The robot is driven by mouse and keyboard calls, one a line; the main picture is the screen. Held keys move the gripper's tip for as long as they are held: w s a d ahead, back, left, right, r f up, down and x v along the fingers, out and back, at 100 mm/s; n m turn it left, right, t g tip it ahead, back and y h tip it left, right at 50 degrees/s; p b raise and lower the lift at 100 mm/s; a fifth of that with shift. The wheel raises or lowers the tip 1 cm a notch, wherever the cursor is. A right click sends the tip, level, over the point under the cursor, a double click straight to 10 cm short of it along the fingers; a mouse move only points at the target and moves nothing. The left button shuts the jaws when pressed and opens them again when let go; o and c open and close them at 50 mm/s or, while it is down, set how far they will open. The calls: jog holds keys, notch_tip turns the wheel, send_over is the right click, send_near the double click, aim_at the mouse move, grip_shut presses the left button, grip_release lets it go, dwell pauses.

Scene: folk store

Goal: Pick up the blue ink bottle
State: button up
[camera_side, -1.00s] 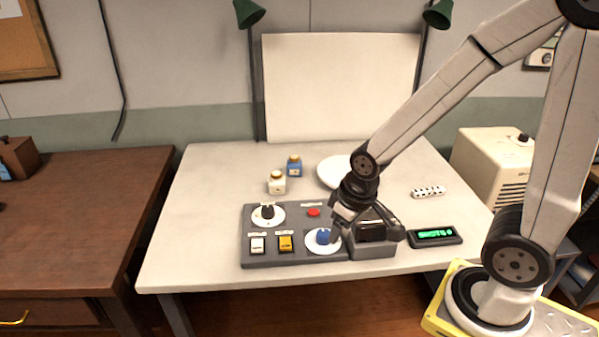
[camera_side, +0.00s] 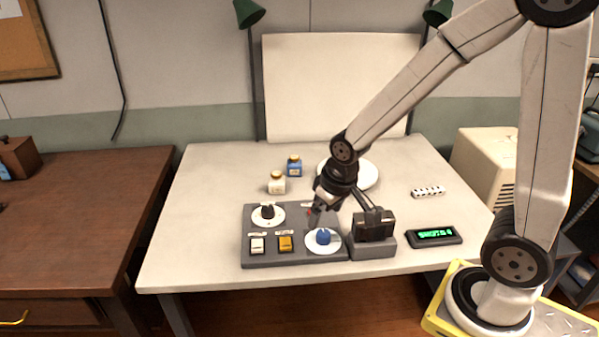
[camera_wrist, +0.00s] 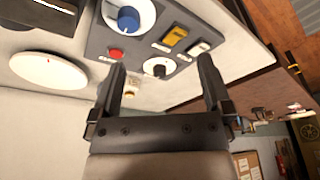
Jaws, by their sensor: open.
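The blue ink bottle (camera_side: 294,167) stands upright with a gold cap on the white table (camera_side: 215,195), towards the back left in the side view. A cream bottle (camera_side: 277,184), also gold-capped, stands just in front of it. My gripper (camera_side: 312,217) points down over the control panel, in front and to the right of the bottles and apart from them. In the wrist view, its two fingers (camera_wrist: 161,68) are spread with nothing between them. I cannot make out the blue bottle in the wrist view.
The grey control panel (camera_side: 264,222) has a blue knob (camera_side: 323,237), black knob (camera_side: 268,211) and switches. A dark block in a grey stand (camera_side: 373,242) sits right of it. A white plate (camera_side: 362,174) lies behind my gripper. The table left of the bottles is clear.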

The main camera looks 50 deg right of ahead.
jog(key=w+d+m, duration=0.2)
jog(key=w+d, duration=0.2)
jog(key=w, duration=0.6)
jog(key=m+h, duration=0.3)
jog(key=m, duration=0.4)
send_over(294, 160)
jog(key=s+a, duration=0.2)
notch_tip(294, 160, down, 7)
jog(key=shift+w+d, duration=0.2)
jog(key=shift+d, duration=0.2)
jog(key=shift+x, duration=1.25)
jog(key=shift+x, duration=2.6)
jog(key=shift+w, duration=0.15)
